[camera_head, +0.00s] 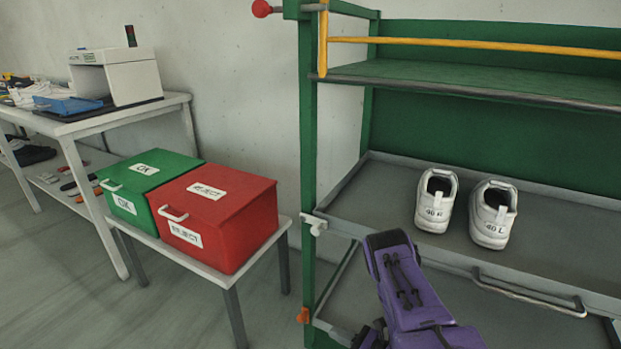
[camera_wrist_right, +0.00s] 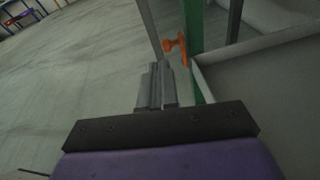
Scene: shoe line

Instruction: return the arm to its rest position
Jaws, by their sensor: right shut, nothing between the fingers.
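My right arm (camera_head: 408,285), purple with black cables, rises from the bottom edge in the head view, in front of the green rack. In the right wrist view, my right gripper (camera_wrist_right: 158,72) has its two grey fingers together with nothing between them. It points past the rack's green post and an orange knob (camera_wrist_right: 176,46), with floor beyond. My left arm and gripper are not in view.
White shoes marked 40 R (camera_head: 436,201) and 40 L (camera_head: 493,213) stand on the rack's middle shelf (camera_head: 560,240). A green OK box (camera_head: 150,182) and red REJECT box (camera_head: 215,215) sit on a low table. A desk (camera_head: 110,118) stands far left. Floor is clear at front left.

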